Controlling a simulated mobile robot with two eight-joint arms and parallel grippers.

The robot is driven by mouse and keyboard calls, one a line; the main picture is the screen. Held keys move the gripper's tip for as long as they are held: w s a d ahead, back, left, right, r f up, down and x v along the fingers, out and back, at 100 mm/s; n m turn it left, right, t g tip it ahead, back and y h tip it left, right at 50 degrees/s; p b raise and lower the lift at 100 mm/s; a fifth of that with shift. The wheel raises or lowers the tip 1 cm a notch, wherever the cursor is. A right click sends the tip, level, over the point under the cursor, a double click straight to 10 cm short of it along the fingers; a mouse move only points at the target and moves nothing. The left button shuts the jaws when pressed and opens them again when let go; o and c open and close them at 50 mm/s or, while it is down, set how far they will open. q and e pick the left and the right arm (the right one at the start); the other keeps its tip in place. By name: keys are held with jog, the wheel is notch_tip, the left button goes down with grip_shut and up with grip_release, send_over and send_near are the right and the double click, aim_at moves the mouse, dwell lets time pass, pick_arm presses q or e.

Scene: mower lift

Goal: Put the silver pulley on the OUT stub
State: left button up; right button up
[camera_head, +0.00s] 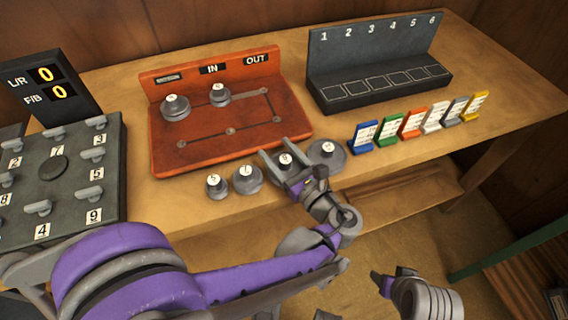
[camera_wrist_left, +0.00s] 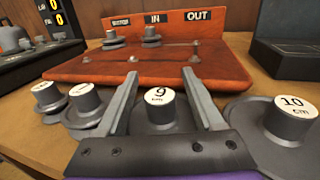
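Several grey pulleys with numbered hubs stand along the table's front edge. My left gripper (camera_head: 281,160) is open, its fingers on either side of the hub of the 9 cm pulley (camera_wrist_left: 161,110), with gaps visible. The 10 cm pulley (camera_wrist_left: 286,122) is to its right; two smaller pulleys (camera_head: 247,179) (camera_head: 217,186) are to its left. I cannot tell which one is called silver. The orange board (camera_head: 170,163) carries an OUT label (camera_head: 256,58); a bare stub (camera_head: 264,91) stands below it. My right gripper (camera_head: 386,281) is low at right, its opening unclear.
Two pulleys (camera_head: 175,106) (camera_head: 219,95) sit on the board's left and IN side. A dark numbered rack (camera_head: 380,85) stands behind a row of coloured cards (camera_head: 411,124). A switch panel (camera_head: 65,185) and a display showing zeros (camera_head: 52,88) are at left.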

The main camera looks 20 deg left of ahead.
pick_arm(q)
grip_shut()
dwell(0.4)
